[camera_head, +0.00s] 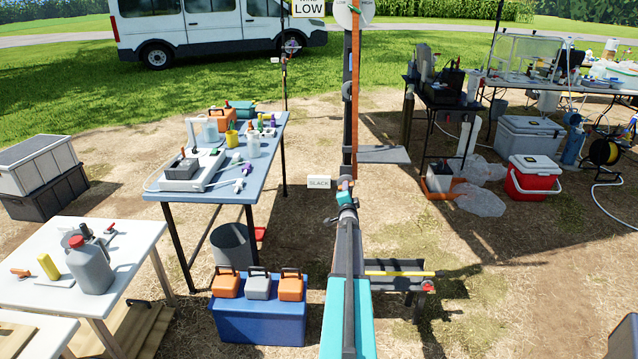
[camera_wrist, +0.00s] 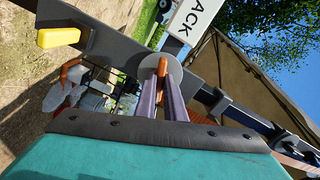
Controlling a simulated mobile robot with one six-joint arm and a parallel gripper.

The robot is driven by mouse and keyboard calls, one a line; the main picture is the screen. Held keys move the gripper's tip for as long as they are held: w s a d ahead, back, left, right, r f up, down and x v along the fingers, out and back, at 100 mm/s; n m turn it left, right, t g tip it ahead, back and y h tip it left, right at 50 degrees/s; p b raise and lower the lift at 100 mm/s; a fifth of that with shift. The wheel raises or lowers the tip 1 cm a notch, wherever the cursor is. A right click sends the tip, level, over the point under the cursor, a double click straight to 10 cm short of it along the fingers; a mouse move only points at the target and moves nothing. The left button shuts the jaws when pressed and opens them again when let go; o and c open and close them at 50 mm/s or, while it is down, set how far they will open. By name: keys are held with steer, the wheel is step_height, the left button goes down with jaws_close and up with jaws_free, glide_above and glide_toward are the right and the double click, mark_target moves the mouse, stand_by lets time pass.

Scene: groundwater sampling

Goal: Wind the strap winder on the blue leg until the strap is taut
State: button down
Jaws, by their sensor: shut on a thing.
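In the wrist view, the two fingers of my gripper (camera_wrist: 163,95) are shut on an orange-brown handle (camera_wrist: 162,66). The handle stands in front of a pale grey disc, which looks like the strap winder (camera_wrist: 148,74), mounted on a dark bar. In the head view, my gripper (camera_head: 345,186) reaches the foot of a dark upright leg (camera_head: 347,70); my own arm hides most of the winder there. An orange strap (camera_head: 355,85) runs up along the leg. A white sign (camera_head: 319,182) beside it reads SLACK; it also shows partly in the wrist view (camera_wrist: 195,17). I cannot make out blue on the leg.
A blue-topped table (camera_head: 225,178) with sampling gear stands left of my arm. A blue box (camera_head: 258,322) with several handled items is close at left. A red cooler (camera_head: 533,180) and a dark table (camera_head: 440,95) stand at right.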

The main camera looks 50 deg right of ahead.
steer(key=shift+m+p, duration=1.75)
steer(key=shift+m, duration=2.45)
steer(key=c, duration=1.8)
jaws_free()
steer(key=shift+o, duration=0.2)
steer(key=shift+a, duration=0.1)
steer(key=b+v, duration=0.3)
steer(key=v, duration=1)
steer(key=shift+s+a+b, duration=0.25)
steer(key=shift+b, duration=0.05)
